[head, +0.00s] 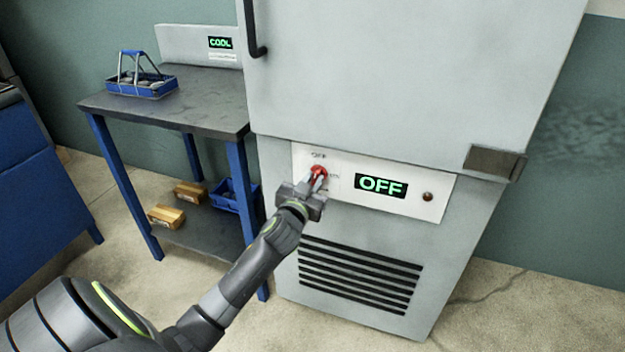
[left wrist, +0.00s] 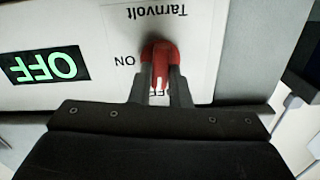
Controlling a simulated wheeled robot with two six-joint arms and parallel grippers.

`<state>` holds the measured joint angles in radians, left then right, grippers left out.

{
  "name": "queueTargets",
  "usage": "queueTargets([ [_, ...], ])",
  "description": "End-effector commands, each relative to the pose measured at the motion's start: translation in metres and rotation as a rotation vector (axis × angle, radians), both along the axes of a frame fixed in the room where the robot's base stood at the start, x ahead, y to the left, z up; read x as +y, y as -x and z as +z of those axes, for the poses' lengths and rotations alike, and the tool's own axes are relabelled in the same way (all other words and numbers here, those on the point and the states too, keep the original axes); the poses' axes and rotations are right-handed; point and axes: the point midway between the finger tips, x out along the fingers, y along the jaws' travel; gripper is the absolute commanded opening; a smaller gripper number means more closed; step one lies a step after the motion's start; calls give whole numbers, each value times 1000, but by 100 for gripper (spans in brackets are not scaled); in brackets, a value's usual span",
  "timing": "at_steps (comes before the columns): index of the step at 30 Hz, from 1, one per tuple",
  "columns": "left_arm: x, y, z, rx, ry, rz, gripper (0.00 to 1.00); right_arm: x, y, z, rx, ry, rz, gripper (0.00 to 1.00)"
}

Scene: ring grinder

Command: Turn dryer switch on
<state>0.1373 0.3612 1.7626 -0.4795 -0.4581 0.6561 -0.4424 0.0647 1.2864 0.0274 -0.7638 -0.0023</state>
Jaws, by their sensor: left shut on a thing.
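The dryer switch is a red rotary knob (head: 318,171) on the white control panel (head: 420,204) of the grey dryer (head: 385,85). My left gripper (head: 314,182) reaches up to it and is shut on the knob. In the left wrist view the red knob (left wrist: 160,57) sits between the two dark fingers (left wrist: 159,88), with the label ON beside it and a partly hidden label below. The panel display (head: 381,186) reads OFF in green. A small dark red lamp (head: 428,196) is to its right. My right gripper is not in view.
A dark-topped table (head: 195,105) with blue legs stands left of the dryer, bearing a blue basket (head: 142,84). Boxes (head: 166,215) and a blue bin (head: 232,194) are on its lower shelf. The dryer has a black door handle (head: 254,45) and vent slots (head: 358,275).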

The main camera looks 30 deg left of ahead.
Motion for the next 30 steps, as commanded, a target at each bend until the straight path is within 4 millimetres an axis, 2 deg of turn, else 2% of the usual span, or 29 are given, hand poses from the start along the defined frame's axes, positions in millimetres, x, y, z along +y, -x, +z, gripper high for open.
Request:
queueTargets([
  [16, -2, 0, 1, 119, -488, -1, 0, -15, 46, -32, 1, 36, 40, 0],
  [30, -4, -1, -1, 224, -922, -2, 0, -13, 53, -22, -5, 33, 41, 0],
])
